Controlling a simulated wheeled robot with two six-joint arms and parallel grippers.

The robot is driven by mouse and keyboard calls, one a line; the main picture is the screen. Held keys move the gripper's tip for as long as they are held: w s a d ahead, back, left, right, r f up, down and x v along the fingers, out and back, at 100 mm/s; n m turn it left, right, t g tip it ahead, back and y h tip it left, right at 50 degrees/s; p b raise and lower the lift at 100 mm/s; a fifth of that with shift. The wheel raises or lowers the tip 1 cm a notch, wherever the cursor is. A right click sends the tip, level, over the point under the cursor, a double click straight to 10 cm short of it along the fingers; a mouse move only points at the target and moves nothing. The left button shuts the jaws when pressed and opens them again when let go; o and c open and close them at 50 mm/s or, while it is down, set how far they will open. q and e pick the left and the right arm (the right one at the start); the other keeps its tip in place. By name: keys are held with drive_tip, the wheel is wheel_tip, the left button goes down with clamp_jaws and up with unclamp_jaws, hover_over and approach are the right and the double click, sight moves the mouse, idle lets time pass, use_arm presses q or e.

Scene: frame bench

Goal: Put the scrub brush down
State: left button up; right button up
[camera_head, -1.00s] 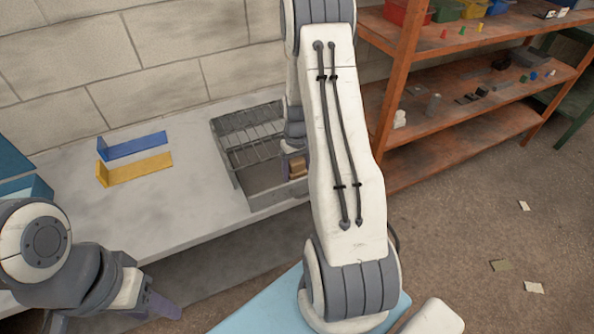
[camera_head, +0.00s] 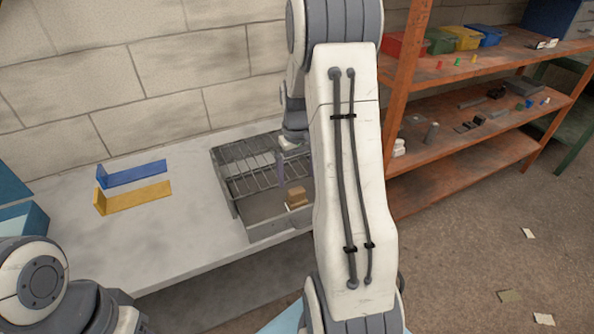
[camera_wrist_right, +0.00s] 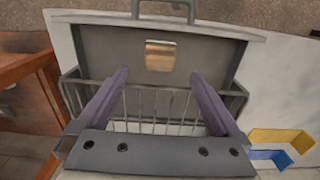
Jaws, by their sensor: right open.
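The scrub brush (camera_head: 296,197), a small tan block, lies on the solid front floor of a grey metal tray with a wire rack (camera_head: 246,230). It also shows in the right wrist view (camera_wrist_right: 160,56), near the tray's handled side. My right gripper (camera_head: 294,172) is above the tray, just behind the brush. Its purple fingers are apart, and the right wrist view shows nothing between them (camera_wrist_right: 160,76). The brush is beyond the fingertips there, clear of both. My right arm hides the tray's right side. My left arm shows at the lower left, its gripper outside the picture.
A blue bracket (camera_head: 135,174) and a yellow bracket (camera_head: 135,197) lie on the pale bench (camera_head: 150,245) left of the tray. An orange shelf unit (camera_head: 450,148) with bins and small parts stands at the right. The bench between brackets and tray is clear.

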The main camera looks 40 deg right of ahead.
drive_tip(key=shift+r, duration=0.85)
drive_tip(key=shift+a, duration=0.1)
drive_tip(key=s+a+r+n, duration=0.2)
drive_tip(key=a+r, duration=0.1)
drive_tip(key=a, duration=0.9)
drive_tip(key=s+a+r+n, duration=0.3)
drive_tip(key=a, duration=0.8)
drive_tip(key=s+a+n, duration=0.2)
drive_tip(key=s+a, duration=0.3)
drive_tip(key=s, duration=0.3)
drive_tip(key=s+a+n+y, duration=0.1)
drive_tip(key=s+a+n, duration=0.1)
drive_tip(key=s+a, duration=0.3)
drive_tip(key=s, duration=0.3)
drive_tip(key=shift+s+a+r+n, duration=0.15)
drive_tip(key=shift+a+r+n, duration=0.2)
drive_tip(key=shift+r+n, duration=0.05)
